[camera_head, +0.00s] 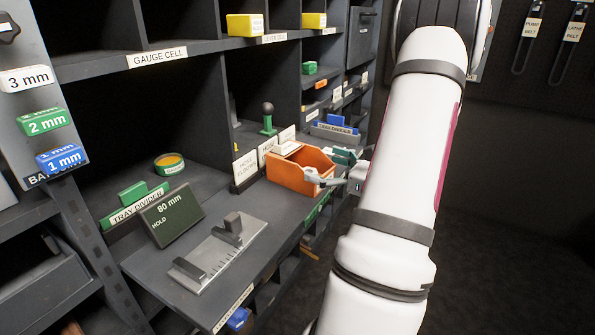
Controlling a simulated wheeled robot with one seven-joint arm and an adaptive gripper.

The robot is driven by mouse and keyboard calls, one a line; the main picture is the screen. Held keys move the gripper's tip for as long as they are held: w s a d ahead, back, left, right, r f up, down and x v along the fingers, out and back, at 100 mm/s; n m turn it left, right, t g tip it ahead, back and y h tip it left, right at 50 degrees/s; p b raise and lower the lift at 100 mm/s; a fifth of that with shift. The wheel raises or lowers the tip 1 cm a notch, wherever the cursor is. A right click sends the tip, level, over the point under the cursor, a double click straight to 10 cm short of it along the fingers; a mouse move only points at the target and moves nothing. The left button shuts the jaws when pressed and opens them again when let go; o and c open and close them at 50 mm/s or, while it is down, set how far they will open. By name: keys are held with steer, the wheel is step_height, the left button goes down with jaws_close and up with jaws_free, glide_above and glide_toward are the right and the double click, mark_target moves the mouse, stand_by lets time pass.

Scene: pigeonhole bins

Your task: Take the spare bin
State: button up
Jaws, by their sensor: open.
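An orange open-topped bin (287,171) sits on the shelf board at the middle of the picture; I take it as the spare bin, though no label on it can be read. My gripper (328,166) comes in from the right and is open at the bin's right end. One pale finger overlaps the bin's front right rim in the picture, and a green-grey finger shows behind it. Whether the fingers touch the bin, I cannot tell. My white arm hides what lies to the right.
Upright label cards (245,167) stand close to the bin's left. A metal fixture (220,250), an 80 mm block (171,217) and a green tray divider (133,200) occupy the front shelf. A dark knob on a green base (268,120) stands behind. Pigeonhole walls enclose the left and back.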

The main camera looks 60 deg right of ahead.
mark_target(308, 159)
steer(key=w, duration=0.4)
steer(key=shift+w+r+b, duration=0.1)
steer(key=shift+w+b, duration=0.15)
steer(key=shift+b, duration=0.1)
steer(key=c, duration=1)
steer(key=shift+c, duration=0.2)
